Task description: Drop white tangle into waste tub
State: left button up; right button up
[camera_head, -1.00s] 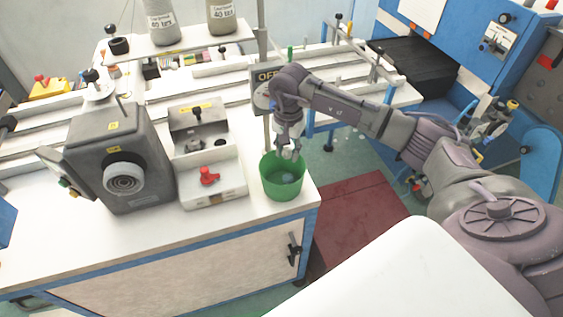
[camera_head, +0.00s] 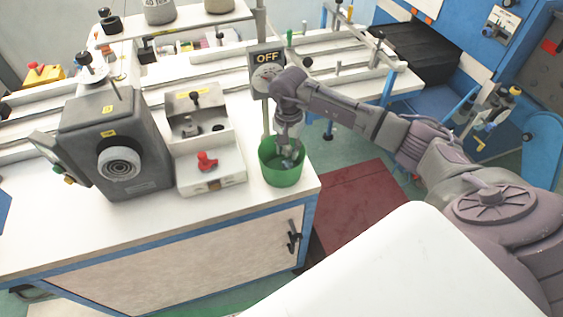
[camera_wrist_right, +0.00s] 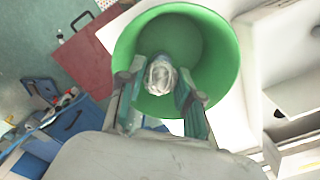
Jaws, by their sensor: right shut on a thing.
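The green waste tub (camera_head: 281,176) stands on the white table near its right corner. It fills the upper middle of the right wrist view (camera_wrist_right: 232,60). My right gripper (camera_head: 289,160) reaches down into the tub's mouth from above. In the right wrist view my right gripper (camera_wrist_right: 160,92) is shut on the white tangle (camera_wrist_right: 160,73), a pale bundle between the two fingers, over the tub's opening. In the head view the tangle is too small and too covered by the fingers to make out. My left gripper is not in view.
A white box with a red knob (camera_head: 207,161) stands just left of the tub. A grey machine (camera_head: 117,145) is farther left. An OFF sign (camera_head: 267,58) on a post rises behind the tub. The table's right edge is close to the tub.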

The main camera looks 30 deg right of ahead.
jog(key=o, duration=0.8)
jog(key=shift+r, duration=0.2)
notch_tip(320, 180, up, 12)
jog(key=shift+f, duration=0.2)
